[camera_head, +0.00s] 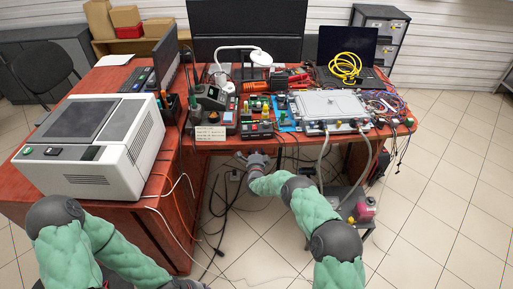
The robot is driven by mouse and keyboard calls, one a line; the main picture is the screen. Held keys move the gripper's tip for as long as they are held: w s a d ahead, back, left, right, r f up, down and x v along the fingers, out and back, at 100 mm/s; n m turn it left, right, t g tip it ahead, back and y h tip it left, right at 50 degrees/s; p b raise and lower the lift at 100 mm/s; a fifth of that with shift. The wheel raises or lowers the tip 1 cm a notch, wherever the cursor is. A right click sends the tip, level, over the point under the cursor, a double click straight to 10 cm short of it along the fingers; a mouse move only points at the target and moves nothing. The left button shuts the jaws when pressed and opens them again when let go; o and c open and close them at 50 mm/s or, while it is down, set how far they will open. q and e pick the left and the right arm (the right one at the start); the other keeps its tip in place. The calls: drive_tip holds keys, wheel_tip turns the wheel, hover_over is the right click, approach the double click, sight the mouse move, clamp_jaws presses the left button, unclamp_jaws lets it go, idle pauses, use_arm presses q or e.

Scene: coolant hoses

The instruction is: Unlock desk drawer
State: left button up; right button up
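The red-brown desk (225,149) is L-shaped, with a left wing and a long back section. A pedestal (172,232) stands under the left wing, with cables hanging in front of it. I cannot make out a drawer front, lock or key. My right arm reaches from the lower right to just below the back section's front edge. My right gripper (243,157) is there, small and partly lost against the dark space under the desk; its fingers are unclear. My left arm runs along the lower left, and its gripper is beyond the bottom edge.
A large grey-white machine (95,145) fills the left wing. Electronics, a metal box (330,106), a laptop (346,50) and a yellow cable coil (345,66) crowd the back section. Hoses hang near a pink-red container (364,210). Loose cables lie below; the tiled floor (440,210) is clear at right.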

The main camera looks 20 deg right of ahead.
drive_tip(key=v, duration=1.1)
drive_tip(key=shift+s, duration=0.25)
drive_tip(key=shift+a, duration=0.15)
